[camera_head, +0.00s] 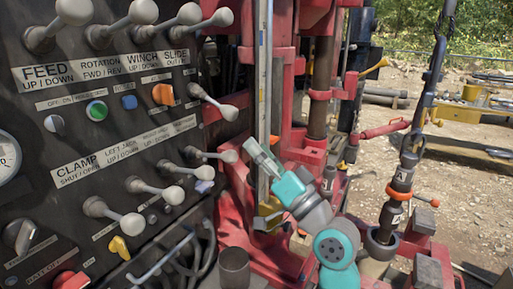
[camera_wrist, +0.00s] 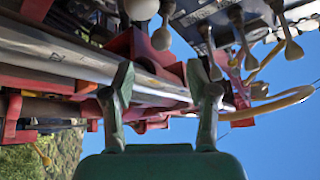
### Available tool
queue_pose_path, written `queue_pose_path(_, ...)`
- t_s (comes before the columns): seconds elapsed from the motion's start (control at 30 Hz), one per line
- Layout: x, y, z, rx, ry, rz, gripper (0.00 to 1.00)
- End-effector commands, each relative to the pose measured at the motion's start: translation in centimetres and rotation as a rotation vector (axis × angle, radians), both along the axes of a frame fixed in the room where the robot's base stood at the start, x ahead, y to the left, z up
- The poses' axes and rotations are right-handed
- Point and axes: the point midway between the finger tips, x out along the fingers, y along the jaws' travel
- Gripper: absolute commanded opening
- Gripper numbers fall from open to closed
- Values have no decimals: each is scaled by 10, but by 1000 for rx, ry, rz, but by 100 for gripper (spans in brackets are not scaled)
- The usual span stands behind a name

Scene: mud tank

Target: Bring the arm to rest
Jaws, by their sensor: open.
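My gripper (camera_head: 260,155) is raised in the middle of the head view, in front of the red rig frame and to the right of the control panel. Its grey fingers point up and to the left. In the wrist view my gripper (camera_wrist: 165,97) is open, its two fingers well apart with nothing held between them. A silvery pole and red frame parts show behind the gap. I cannot tell from these views whether the fingers touch anything; no contact shows.
A black control panel (camera_head: 105,203) with several round-knobbed levers fills the left. The red rig frame (camera_head: 238,190) stands close behind my gripper. A dark drill tool (camera_head: 403,178) with an orange ring stands to the right. Gravel ground (camera_head: 470,205) lies beyond, with a yellow stand (camera_head: 465,113).

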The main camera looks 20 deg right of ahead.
Motion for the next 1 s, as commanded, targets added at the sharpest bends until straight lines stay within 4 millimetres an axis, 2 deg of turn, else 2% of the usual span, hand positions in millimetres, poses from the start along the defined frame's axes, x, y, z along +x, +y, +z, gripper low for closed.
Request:
queue_pose_path(0.33, 0, 0, -1, 0, 1, -1, 58)
queue_pose_path(0.47, -1, 0, -16, 3, 20, -16, 58)
queue_pose_path(0.57, -4, 0, -45, 7, 53, -50, 58)
queue_pose_path(0.77, -24, -1, -124, -2, 144, -146, 58)
queue_pose_path(1.0, -65, 1, -209, -52, 251, -254, 58)
